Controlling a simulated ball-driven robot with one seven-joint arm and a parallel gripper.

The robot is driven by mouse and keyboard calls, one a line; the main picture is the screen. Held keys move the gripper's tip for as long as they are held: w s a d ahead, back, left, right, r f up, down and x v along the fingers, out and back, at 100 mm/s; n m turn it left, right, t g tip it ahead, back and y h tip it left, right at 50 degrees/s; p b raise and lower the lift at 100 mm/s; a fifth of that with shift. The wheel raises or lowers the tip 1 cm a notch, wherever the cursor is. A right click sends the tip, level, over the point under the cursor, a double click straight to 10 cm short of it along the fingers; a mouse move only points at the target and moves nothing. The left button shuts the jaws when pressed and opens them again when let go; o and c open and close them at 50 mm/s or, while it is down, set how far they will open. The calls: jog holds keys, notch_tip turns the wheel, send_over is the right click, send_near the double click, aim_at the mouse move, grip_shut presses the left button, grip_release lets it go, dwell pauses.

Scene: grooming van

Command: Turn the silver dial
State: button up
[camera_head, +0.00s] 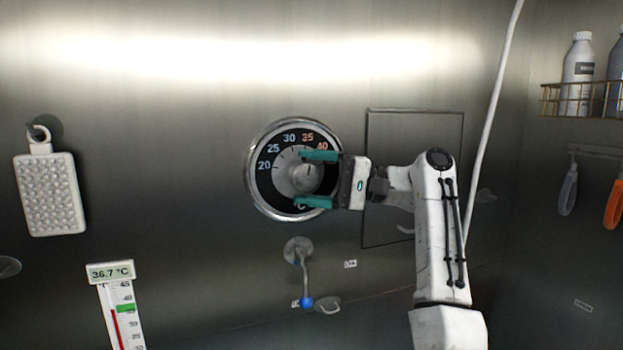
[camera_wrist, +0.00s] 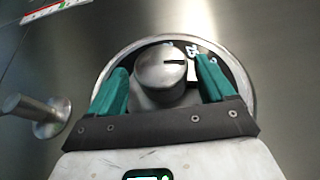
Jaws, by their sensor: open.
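The silver dial (camera_head: 305,176) is a round metal knob in the middle of a black face with a chrome rim (camera_head: 252,180) on the steel wall. The face shows 20 to 40 along its upper arc. My gripper (camera_head: 317,178) reaches in from the right with teal fingers spread, one above and one below the knob. In the wrist view the knob (camera_wrist: 162,72) stands between the two fingers, its dark mark towards the upper right. The fingers look apart from the knob; whether either touches it I cannot tell. My gripper (camera_wrist: 162,85) is open.
A lever with a blue tip (camera_head: 306,301) hangs below the dial. A thermometer (camera_head: 112,272) reading 36.7 °C is at lower left. A white bumpy pad (camera_head: 50,192) hangs at left. A wire shelf with bottles (camera_head: 577,75) is at upper right. A pale hose (camera_head: 492,110) runs behind my arm.

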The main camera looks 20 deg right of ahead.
jog(key=shift+d, duration=0.1)
jog(key=b+v, duration=0.3)
jog(key=v, duration=0.7)
jog(key=shift+s+d+b, duration=0.2)
jog(key=shift+d+b, duration=0.05)
jog(key=shift+b, duration=0.1)
jog(key=shift+f, duration=0.15)
